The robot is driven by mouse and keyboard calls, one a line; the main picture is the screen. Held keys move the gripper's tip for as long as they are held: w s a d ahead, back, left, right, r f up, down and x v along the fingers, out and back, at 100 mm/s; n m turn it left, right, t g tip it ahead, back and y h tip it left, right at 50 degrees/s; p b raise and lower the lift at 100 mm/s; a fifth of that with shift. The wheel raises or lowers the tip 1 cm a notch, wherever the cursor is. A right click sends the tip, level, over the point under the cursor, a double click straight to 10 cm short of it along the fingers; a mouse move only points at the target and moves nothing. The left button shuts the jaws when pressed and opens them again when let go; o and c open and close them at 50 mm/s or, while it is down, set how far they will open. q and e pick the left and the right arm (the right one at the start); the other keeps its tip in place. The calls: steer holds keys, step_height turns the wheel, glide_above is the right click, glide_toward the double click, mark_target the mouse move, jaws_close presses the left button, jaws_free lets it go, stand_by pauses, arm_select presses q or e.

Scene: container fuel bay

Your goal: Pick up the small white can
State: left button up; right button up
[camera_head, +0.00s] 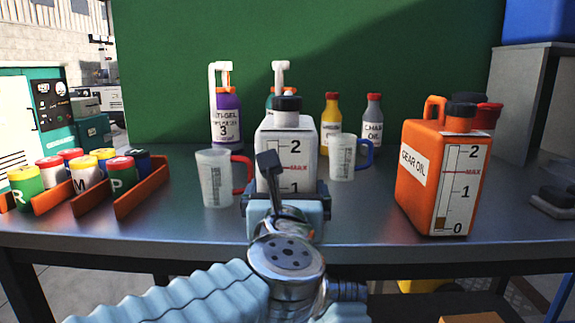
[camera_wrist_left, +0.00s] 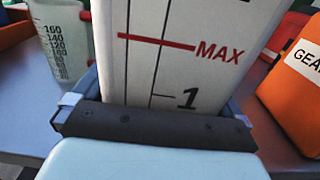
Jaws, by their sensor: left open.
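The small white can (camera_head: 292,136) has a dark cap and a label with level marks. It stands upright on the table near the middle of the head view. In the left wrist view the can (camera_wrist_left: 205,20) fills the upper middle, with its MAX line and the 1 mark visible. My left gripper (camera_head: 286,204) is open low in front of the can, one jaw at each side. In the wrist view its dark crossbar (camera_wrist_left: 155,126) lies across the can's lower part. I cannot tell whether the jaws touch it. My right gripper is not in view.
A clear measuring jug with red handle (camera_head: 216,180) stands close left, a blue-handled jug (camera_head: 342,158) close right. An orange gear oil can (camera_head: 422,190) stands further right. Bottles stand behind. Orange dividers (camera_head: 142,188) with several small cans are at left.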

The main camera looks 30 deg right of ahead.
arm_select(q)
steer(key=shift+c, duration=0.5)
steer(key=c, duration=1.2)
steer(key=shift+r, duration=0.15)
steer(key=shift+c, duration=0.5)
